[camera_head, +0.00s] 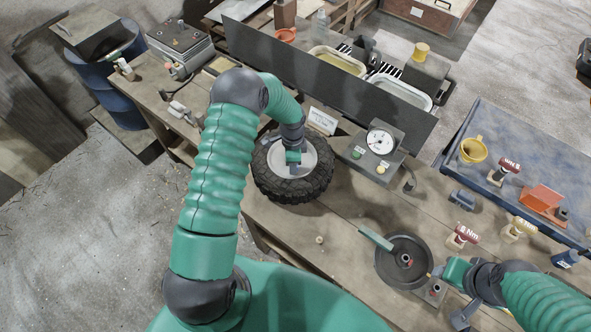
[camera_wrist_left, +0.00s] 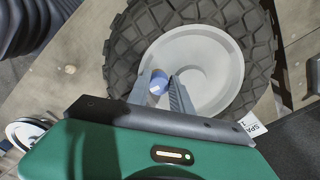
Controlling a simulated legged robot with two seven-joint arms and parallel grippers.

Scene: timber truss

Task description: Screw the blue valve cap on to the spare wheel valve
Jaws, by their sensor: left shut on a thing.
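The spare wheel (camera_head: 290,190), a black knobbly tyre with a pale grey hub, lies flat on the wooden bench. My left gripper (camera_head: 294,168) reaches down over its hub. In the left wrist view the blue valve cap (camera_wrist_left: 158,84) sits between the two fingers of my left gripper (camera_wrist_left: 160,77), which is shut on it, against the pale hub (camera_wrist_left: 212,65). The valve is hidden, so I cannot tell whether the cap touches it. My right gripper (camera_head: 444,277) is low at the right beside a dark round disc; its fingers are unclear.
A gauge box (camera_head: 380,138) stands close right of the wheel. The dark disc (camera_head: 391,268) with a green bar lies nearer. A blue-topped tray (camera_head: 510,150) holds a yellow cup (camera_head: 473,150) and torque-marked tools. The bench between wheel and disc is mostly clear.

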